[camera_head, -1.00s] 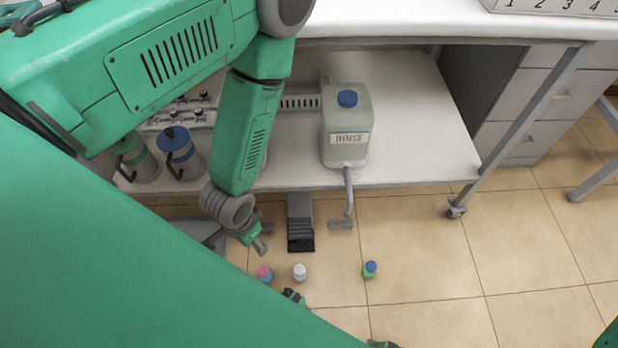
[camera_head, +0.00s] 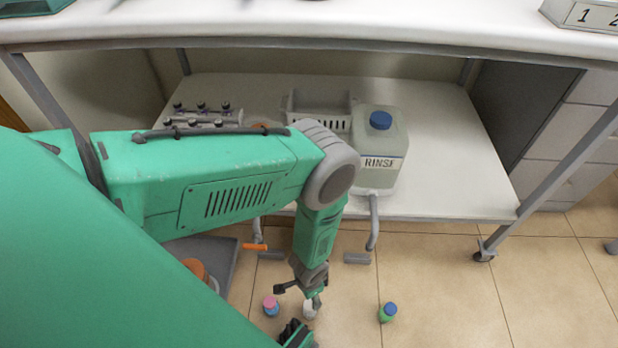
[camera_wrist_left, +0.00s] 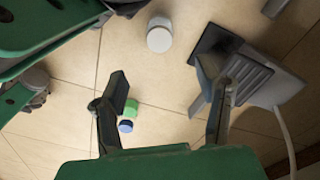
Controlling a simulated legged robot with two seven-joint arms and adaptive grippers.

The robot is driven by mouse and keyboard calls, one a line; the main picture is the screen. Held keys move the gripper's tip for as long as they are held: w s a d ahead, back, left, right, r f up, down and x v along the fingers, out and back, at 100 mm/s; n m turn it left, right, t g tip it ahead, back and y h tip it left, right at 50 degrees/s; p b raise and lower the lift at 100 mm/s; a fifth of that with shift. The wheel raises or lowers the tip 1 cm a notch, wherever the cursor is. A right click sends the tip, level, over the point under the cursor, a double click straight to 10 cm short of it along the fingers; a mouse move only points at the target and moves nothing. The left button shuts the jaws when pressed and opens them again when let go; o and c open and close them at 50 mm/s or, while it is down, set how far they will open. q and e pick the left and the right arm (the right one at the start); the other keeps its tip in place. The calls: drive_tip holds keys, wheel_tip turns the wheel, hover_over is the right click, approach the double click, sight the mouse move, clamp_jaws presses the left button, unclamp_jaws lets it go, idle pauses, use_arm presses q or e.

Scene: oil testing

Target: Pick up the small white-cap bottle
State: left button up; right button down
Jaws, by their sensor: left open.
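The small white-cap bottle (camera_head: 310,311) stands on the tiled floor below the bench, partly covered by my left gripper (camera_head: 300,289) in the head view. In the left wrist view, the same bottle (camera_wrist_left: 159,36) lies beyond and between the two fingertips, with floor showing between. My left gripper (camera_wrist_left: 164,85) has its fingers spread with nothing between the tips. It points down above the floor close to the bottle.
A pink-cap bottle (camera_head: 271,306) stands just left of the white-cap one. A green bottle with blue cap (camera_head: 388,313) stands to the right. A dark foot pedal (camera_wrist_left: 232,66) is near the right finger. A rinse canister (camera_head: 379,150) sits on the lower shelf (camera_head: 450,180).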

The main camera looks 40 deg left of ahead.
use_arm(q)
drive_tip(key=b, duration=0.3)
hover_over(310, 304)
drive_tip(key=f, duration=0.6)
drive_tip(key=shift+s+d+f, duration=0.15)
drive_tip(key=shift+d+f, duration=0.05)
drive_tip(key=shift+d, duration=0.05)
drive_tip(key=shift+f, duration=0.2)
drive_tip(key=f+b, duration=0.2)
drive_tip(key=f, duration=0.1)
drive_tip(key=f+b, duration=0.1)
drive_tip(key=f, duration=0.1)
drive_tip(key=shift+a+f, duration=0.1)
drive_tip(key=shift+a, duration=0.25)
drive_tip(key=shift+f, duration=0.2)
drive_tip(key=shift+d+r, duration=0.1)
drive_tip(key=shift+d, duration=0.1)
drive_tip(key=c, duration=0.8)
clamp_jaws()
drive_tip(key=shift+a, duration=0.15)
